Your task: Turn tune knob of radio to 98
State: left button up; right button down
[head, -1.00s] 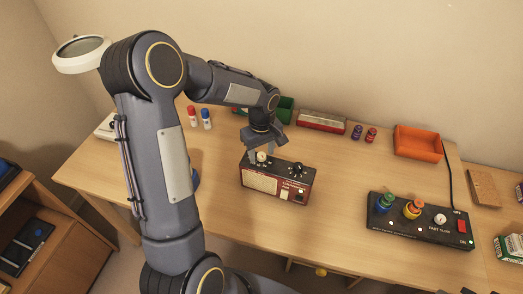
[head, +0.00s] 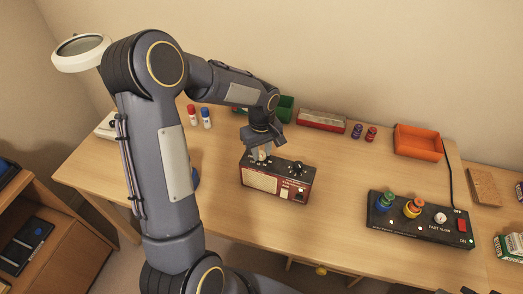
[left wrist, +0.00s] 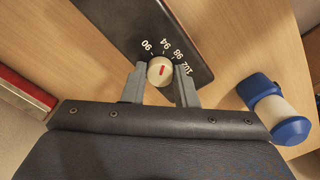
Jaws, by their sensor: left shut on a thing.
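The radio (head: 262,182) is dark with a red front and stands on the desk below my left gripper. Its cream tune knob (left wrist: 160,70) has a red mark and sits by a printed scale reading 90, 94, 98 and 102. In the left wrist view the mark slants up and slightly right, roughly toward the 94 to 98 side; the exact reading is hard to tell. My left gripper (left wrist: 159,84) is shut on the knob, one finger on each side. In the head view the left gripper (head: 261,153) partly covers the knob. My right gripper does not show.
A dark second knob (head: 297,167) is on the radio's right top. A control box (head: 420,224) with coloured rings stands to the right. Red and blue capped bottles (head: 206,118), an orange tray (head: 417,140) and a red box (head: 321,121) stand behind. Desk between radio and control box is clear.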

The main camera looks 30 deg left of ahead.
aim_at(262, 153)
pick_arm(q)
jog(key=m, duration=0.3)
jog(key=shift+m+b, duration=0.3)
jog(key=shift+b, duration=0.1)
jog(key=shift+m, duration=1.7)
jog(key=o, duration=1)
jog(key=shift+r, duration=0.15)
notch_tip(262, 153, up, 7)
jog(key=shift+b, duration=0.45)
jog(key=shift+r, duration=0.3)
